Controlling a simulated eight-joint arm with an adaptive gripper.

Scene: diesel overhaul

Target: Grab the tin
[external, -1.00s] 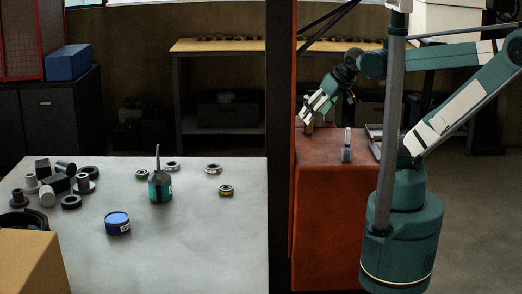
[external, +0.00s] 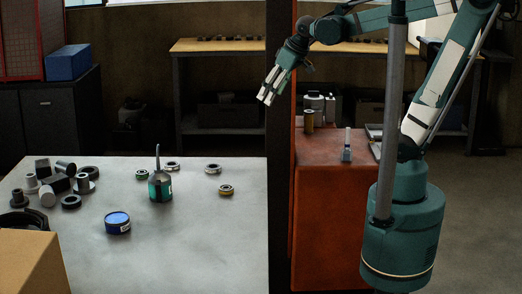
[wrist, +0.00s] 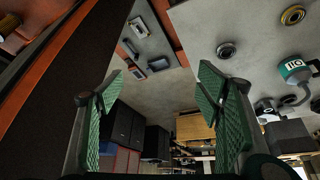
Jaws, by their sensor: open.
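A short round tin (external: 118,223) with a blue lid and a dark side with a white label patch stands upright on the light grey table (external: 215,245), at its front left in the external view. I cannot make it out in the wrist view. My gripper (external: 267,95) is open and empty, high in front of the dark post, to the right of the tin and well above table height. Its two green-padded fingers (wrist: 168,92) stand wide apart in the wrist view, with nothing between them.
A green oil can (external: 160,187) with a tall spout stands behind and right of the tin. Several rings and black and grey parts (external: 60,182) lie at the back and left. A cardboard box (external: 32,262) fills the front left corner. A dark post (external: 280,200) borders the table's right.

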